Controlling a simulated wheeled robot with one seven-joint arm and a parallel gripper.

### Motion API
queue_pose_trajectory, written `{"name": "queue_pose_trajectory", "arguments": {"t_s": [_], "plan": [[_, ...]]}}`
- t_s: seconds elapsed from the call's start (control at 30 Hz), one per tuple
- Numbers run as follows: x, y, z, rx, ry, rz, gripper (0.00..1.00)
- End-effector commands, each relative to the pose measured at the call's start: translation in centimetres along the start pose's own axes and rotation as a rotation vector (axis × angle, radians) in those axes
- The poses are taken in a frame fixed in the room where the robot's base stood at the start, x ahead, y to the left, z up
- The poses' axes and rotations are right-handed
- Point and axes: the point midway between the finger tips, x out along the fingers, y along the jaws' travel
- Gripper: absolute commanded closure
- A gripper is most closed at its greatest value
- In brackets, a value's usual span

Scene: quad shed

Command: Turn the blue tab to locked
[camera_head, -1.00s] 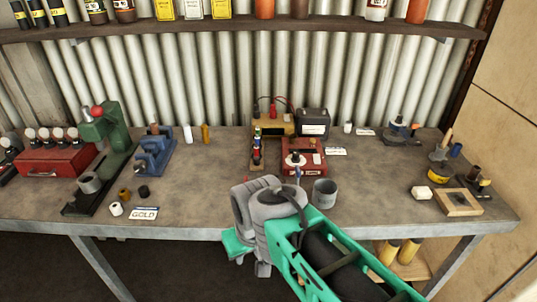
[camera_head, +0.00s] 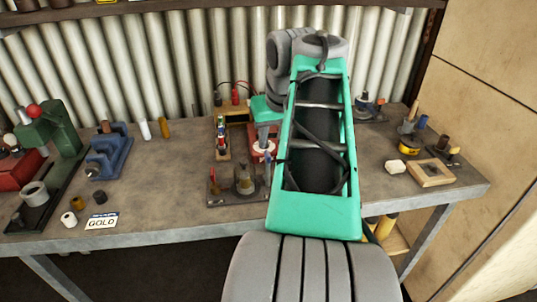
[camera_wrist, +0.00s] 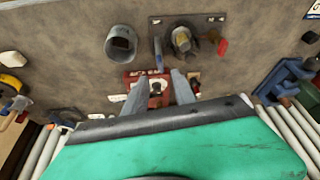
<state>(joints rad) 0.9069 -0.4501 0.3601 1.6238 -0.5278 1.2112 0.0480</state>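The blue tab (camera_wrist: 158,55) stands upright at one end of a dark board (camera_head: 228,197); the wrist view shows it just beyond my fingertips, toward the bench's front. In the head view the blue tab (camera_head: 267,170) is a thin sliver beside my arm. The board also carries a metal cylinder (camera_head: 244,179) and a red tab (camera_head: 212,175) at its other end. My gripper (camera_wrist: 160,83) is open and empty, pointing down above the red box (camera_wrist: 143,79) behind the board. No lock marking is readable.
A grey cup (camera_wrist: 121,43) stands close to the blue tab. A rack of small coloured items (camera_head: 222,140) stands left of the red box.

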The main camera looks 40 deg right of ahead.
Motion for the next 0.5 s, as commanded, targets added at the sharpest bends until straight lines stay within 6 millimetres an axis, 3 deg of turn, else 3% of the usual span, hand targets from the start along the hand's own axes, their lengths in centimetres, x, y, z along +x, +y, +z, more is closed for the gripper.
{"name": "queue_pose_trajectory", "arguments": {"t_s": [0.2,0.33,0.5], "plan": [[4.5,-0.1,0.1,0.0,-0.002,-0.001,0.68],[6.1,-0.1,0.1,0.001,-0.001,-0.001,0.68],[6.7,-0.1,0.0,0.001,0.001,0.0,0.68]]}}
